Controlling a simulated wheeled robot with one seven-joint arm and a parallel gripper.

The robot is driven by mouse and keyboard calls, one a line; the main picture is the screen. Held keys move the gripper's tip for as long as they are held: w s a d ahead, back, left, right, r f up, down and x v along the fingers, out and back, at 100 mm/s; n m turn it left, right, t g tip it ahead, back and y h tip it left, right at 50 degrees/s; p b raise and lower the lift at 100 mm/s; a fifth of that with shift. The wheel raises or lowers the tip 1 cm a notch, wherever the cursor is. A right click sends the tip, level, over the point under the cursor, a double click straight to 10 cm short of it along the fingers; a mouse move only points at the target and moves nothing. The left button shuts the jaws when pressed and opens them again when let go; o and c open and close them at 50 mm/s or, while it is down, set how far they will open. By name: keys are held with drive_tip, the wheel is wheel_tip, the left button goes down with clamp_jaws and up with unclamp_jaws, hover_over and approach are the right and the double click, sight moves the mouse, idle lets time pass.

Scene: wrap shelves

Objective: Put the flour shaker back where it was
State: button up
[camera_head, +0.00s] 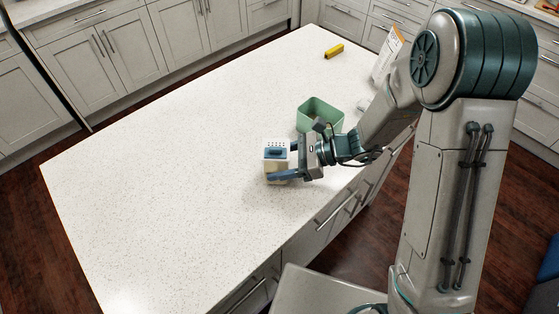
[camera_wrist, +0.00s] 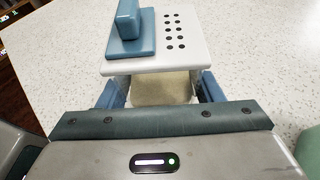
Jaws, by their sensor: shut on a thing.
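The flour shaker (camera_head: 275,155) is a small pale box with a white lid, a blue handle piece on top and several dark holes. It also shows in the wrist view (camera_wrist: 182,58), where its cream-coloured body is partly hidden below the lid. My gripper (camera_head: 280,162) is shut on the shaker, with blue fingers on either side of its body. The shaker looks upright over the white speckled counter (camera_head: 160,180). I cannot tell whether its base touches the counter.
A green open container (camera_head: 320,113) stands just behind and right of my gripper. A yellow object (camera_head: 334,51) lies near the far end of the counter. A white and orange packet (camera_head: 387,55) stands at the right edge. The left and front of the counter are clear.

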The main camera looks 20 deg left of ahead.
drive_tip(key=shift+f+b, duration=0.25)
drive_tip(key=shift+b, duration=0.05)
drive_tip(key=o, duration=1.2)
drive_tip(key=shift+r, duration=0.1)
drive_tip(key=shift+c, duration=0.2)
drive_tip(key=shift+r, duration=0.1)
drive_tip(key=shift+d+r+p, duration=0.1)
drive_tip(key=shift+r+p, duration=0.1)
drive_tip(key=shift+p, duration=0.15)
drive_tip(key=b+v, duration=0.1)
drive_tip(key=v, duration=1.1)
drive_tip(key=shift+s, duration=0.1)
